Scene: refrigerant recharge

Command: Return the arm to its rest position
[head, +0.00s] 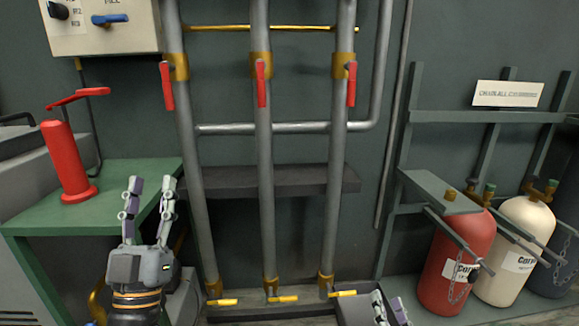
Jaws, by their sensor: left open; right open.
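My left gripper (150,200) is open and empty, its fingers pointing up in front of the green table (110,190). My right gripper (390,307) shows only its fingertips at the bottom edge, right of the pipes. It is open, and the rest of that arm is out of view. I see nothing between the fingers of either gripper.
A red hand pump (67,165) stands on the green table. Three vertical pipes (263,200) carry red valve levers above and yellow handles near the floor. A rack at the right holds red (455,265), cream (515,250) and dark (553,268) cylinders. A control box (103,25) hangs upper left.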

